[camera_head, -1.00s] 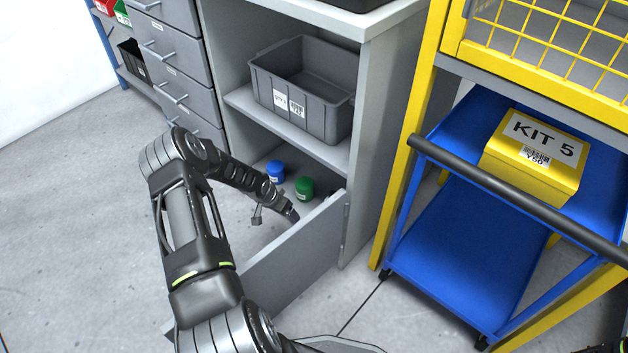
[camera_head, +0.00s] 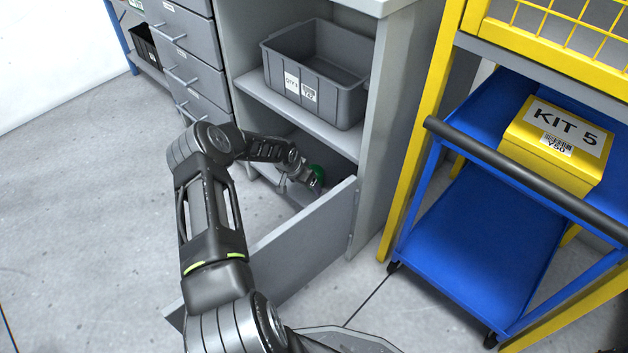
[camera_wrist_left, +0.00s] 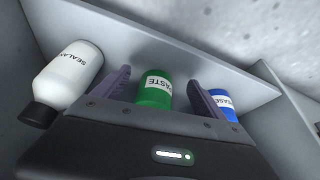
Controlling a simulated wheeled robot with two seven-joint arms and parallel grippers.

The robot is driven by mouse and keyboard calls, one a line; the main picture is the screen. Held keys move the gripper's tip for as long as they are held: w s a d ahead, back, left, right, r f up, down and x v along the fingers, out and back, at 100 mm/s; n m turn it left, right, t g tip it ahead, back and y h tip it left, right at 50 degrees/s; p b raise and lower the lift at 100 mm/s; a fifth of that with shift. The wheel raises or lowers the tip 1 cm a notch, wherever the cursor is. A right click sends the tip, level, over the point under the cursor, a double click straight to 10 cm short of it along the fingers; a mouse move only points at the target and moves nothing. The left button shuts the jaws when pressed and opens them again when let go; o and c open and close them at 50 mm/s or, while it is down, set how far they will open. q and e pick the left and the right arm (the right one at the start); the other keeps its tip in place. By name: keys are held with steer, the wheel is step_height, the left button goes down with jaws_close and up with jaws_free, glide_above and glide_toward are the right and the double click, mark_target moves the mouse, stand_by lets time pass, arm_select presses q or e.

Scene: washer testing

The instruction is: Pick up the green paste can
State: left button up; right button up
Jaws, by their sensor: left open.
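The green paste can (camera_wrist_left: 156,90) stands in the lower compartment of the grey cabinet. In the left wrist view it is between the two purple fingers of my left gripper (camera_wrist_left: 160,88), which is open, with a gap visible beside the can. In the head view only part of the green can (camera_head: 318,172) shows behind my left gripper (camera_head: 306,184). My left arm reaches in from the left over the open cabinet door. My right gripper is not in view.
The open door (camera_head: 290,255) stands in front. A grey bin (camera_head: 318,75) sits on the shelf above. A blue cart (camera_head: 480,230) stands right.

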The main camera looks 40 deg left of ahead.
mark_target(318, 169)
arm_select(q)
steer(key=w+b, duration=0.2)
steer(key=w, duration=0.1)
steer(key=w+b, duration=0.1)
steer(key=shift+w+a+f, duration=0.1)
steer(key=shift+w+f, duration=0.15)
steer(key=shift+w, duration=0.15)
steer(key=shift+w+f+b, duration=0.2)
steer(key=shift+f+b, duration=0.2)
steer(key=shift+b, duration=0.05)
steer(key=shift+r, duration=0.1)
steer(key=shift+c, duration=0.4)
steer(key=c, duration=1.6)
